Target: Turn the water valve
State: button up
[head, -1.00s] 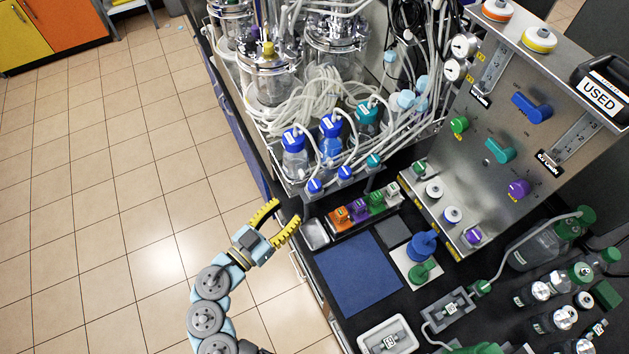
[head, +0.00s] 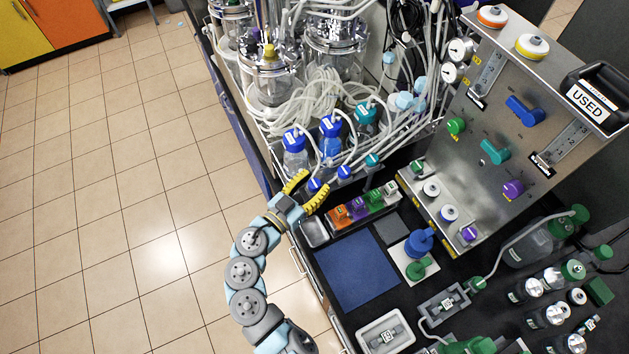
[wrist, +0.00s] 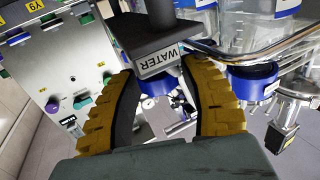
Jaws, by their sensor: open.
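A dark grey part with a label reading WATER (wrist: 160,61), upside down, sits at the top middle of the wrist view. My gripper (wrist: 158,72) has its two yellow-ridged fingers apart, one on each side of that label. I cannot tell whether either finger touches it. In the head view, my gripper (head: 312,184) is at the left edge of the bench, beside the small blue knobs (head: 315,185) below the bottles. I cannot make out the WATER label in the head view.
Blue-capped bottles (head: 295,150) and looped tubing stand just beyond my gripper. A metal rail (wrist: 240,55) runs close to the right finger in the wrist view. A metal panel with coloured knobs (head: 495,150) is at right. Open floor (head: 120,200) lies at left.

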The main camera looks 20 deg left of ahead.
grip_shut()
